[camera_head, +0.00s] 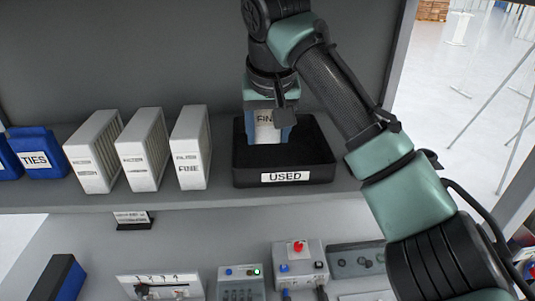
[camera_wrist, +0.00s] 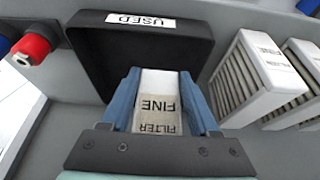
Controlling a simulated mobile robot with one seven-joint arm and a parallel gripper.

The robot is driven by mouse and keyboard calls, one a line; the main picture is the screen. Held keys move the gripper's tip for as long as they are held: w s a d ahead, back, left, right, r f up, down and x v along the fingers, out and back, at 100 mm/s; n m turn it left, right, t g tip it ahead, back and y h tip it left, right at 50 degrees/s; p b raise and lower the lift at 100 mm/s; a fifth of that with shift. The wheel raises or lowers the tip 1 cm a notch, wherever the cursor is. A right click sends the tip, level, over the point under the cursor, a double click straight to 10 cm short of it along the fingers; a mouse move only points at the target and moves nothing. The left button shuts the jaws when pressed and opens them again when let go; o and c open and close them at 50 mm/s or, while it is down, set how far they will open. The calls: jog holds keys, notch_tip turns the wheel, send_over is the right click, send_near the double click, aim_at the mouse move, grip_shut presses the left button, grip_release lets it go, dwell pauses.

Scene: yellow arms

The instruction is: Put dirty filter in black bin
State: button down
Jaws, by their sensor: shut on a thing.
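The black bin (camera_head: 240,170), labelled "USED", stands on the shelf in the head view. It also shows in the wrist view (camera_wrist: 185,47). My gripper (camera_head: 268,132) is above the bin, pointing down, with blue fingers shut on a filter (camera_head: 266,122). In the wrist view, the fingers of my gripper (camera_wrist: 158,95) grip both sides of the filter (camera_wrist: 157,100), whose label reads "FINE FILTER". The held filter's face looks brownish in its lower part. The filter is over or partly inside the bin; I cannot tell whether it touches the bottom.
Several white filters (camera_head: 190,150) stand upright on the shelf left of the bin. A blue bin labelled "TIES" (camera_head: 38,155) is farther left. Below the shelf (camera_head: 215,198) are control boxes (camera_head: 300,262) with buttons. A grey back panel (camera_head: 150,50) rises behind.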

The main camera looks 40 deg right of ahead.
notch_tip(320, 180, down, 6)
jog(key=p, duration=0.2)
jog(key=shift+p, duration=0.35)
jog(key=shift+f, duration=0.4)
jog(key=shift+f, duration=0.2)
jog(key=shift+c, duration=0.6)
grip_release()
jog(key=shift+r, duration=0.15)
jog(key=b+v, duration=0.2)
jog(key=v, duration=0.5)
jog(key=shift+r, duration=0.35)
